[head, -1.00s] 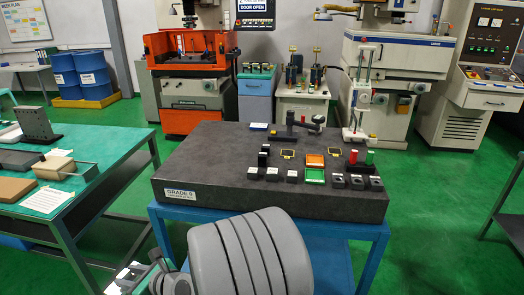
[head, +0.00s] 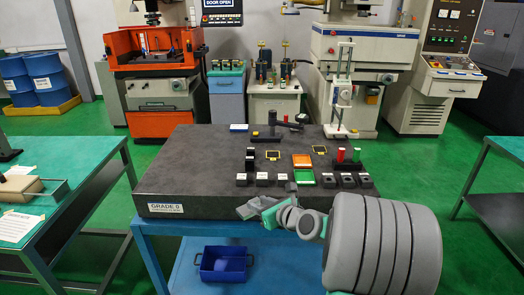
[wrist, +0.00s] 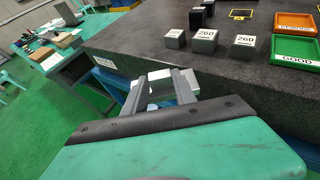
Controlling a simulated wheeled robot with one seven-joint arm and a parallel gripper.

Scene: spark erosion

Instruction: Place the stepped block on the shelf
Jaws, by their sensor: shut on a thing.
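My gripper (head: 252,208) is in front of the front edge of the dark granite plate, low and left of my arm. In the wrist view my gripper (wrist: 160,92) is shut on a light grey block (wrist: 160,83), which I take to be the stepped block. Its stepped shape is mostly hidden between the fingers. The blue stand under the plate has a lower shelf (head: 190,280), partly in view below. My arm covers the stand's right part.
The granite plate (head: 190,165) carries several labelled blocks, an orange tray (head: 302,160) and a green tray (head: 304,178). A blue bin (head: 223,264) is on the lower shelf. Green-topped tables stand left (head: 60,170) and right (head: 500,150).

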